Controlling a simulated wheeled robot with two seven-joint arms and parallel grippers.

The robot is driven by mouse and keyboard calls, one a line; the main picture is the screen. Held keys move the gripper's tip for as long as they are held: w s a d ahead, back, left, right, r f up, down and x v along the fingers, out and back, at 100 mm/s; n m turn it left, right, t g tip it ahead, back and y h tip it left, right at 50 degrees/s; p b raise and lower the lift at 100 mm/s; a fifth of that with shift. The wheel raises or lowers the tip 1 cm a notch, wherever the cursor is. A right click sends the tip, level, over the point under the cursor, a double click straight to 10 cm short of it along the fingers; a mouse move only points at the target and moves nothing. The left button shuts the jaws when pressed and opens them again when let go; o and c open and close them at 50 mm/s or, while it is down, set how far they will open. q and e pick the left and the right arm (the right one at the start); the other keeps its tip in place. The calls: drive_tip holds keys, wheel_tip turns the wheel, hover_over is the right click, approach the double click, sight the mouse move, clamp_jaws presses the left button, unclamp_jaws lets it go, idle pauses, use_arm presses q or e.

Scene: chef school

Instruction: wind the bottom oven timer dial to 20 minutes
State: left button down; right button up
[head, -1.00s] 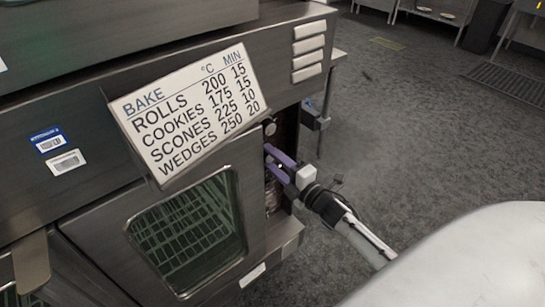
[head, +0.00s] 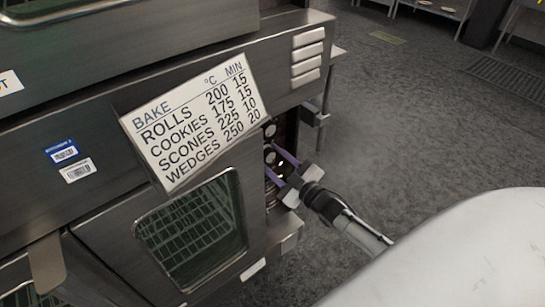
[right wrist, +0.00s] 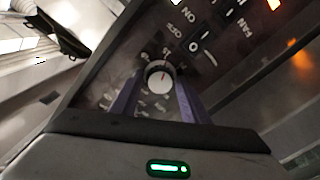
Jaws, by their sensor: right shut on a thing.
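The timer dial (right wrist: 159,77) is a small round knob with a pale face and a short dark mark near its middle, on the oven's dark control panel. Printed marks ring it, too blurred to read. My right gripper (right wrist: 156,82) has a purple finger on each side of the dial and is shut on it. In the head view the right gripper (head: 274,163) reaches the narrow panel at the oven's right edge, and its fingers partly hide the dial there. The left gripper is not in view.
A bake card (head: 192,122) lists wedges at 250 °C, 20 min and juts out left of the panel. An oven door with a window (head: 190,232) is below it. Switches (right wrist: 203,42) sit beside the dial. Open floor (head: 410,130) lies to the right.

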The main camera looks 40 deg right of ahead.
drive_tip(key=m, duration=0.4)
drive_tip(key=shift+m+p, duration=0.3)
drive_tip(key=shift+d+m, duration=0.1)
drive_tip(key=shift+m, duration=1.8)
drive_tip(key=o, duration=0.9)
drive_tip(key=shift+c, duration=0.2)
drive_tip(key=s+p, duration=0.1)
drive_tip(key=s, duration=0.9)
drive_tip(key=shift+s+d+p, duration=0.2)
drive_tip(key=shift+d+p, duration=0.1)
drive_tip(key=shift+d, duration=0.1)
